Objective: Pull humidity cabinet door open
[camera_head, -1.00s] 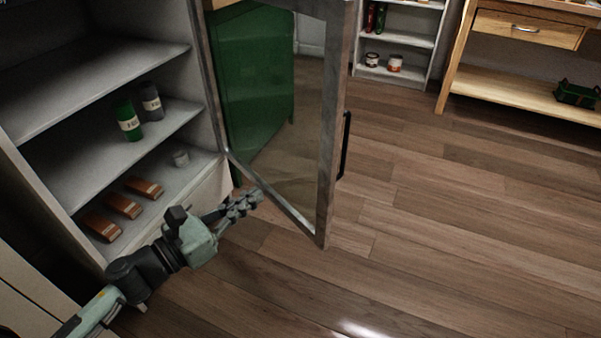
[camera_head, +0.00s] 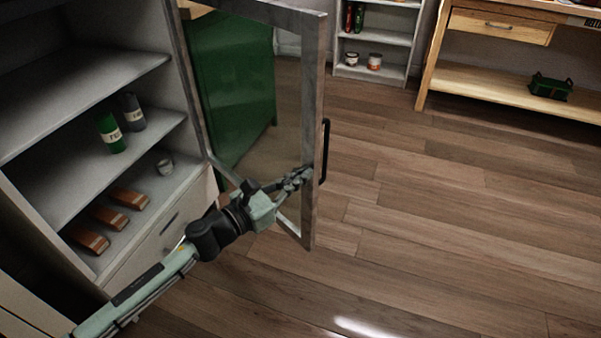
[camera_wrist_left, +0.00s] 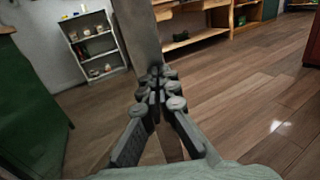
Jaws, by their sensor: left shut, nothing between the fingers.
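The humidity cabinet door (camera_head: 312,130) is a grey-framed glass panel that stands swung out from the cabinet (camera_head: 165,112). Its black handle (camera_head: 325,150) is on the outer face of the free edge. My left gripper (camera_head: 301,177) is shut and empty, at the inner side of the door's free edge frame, low down. In the left wrist view the shut fingers (camera_wrist_left: 158,78) point at the grey door frame (camera_wrist_left: 138,32). I cannot tell whether they touch it. My right gripper is not in view.
A green cabinet (camera_head: 235,85) shows through the glass. A white shelf (camera_head: 378,72) and a wooden workbench (camera_head: 490,77) stand behind. The floor at right is clear.

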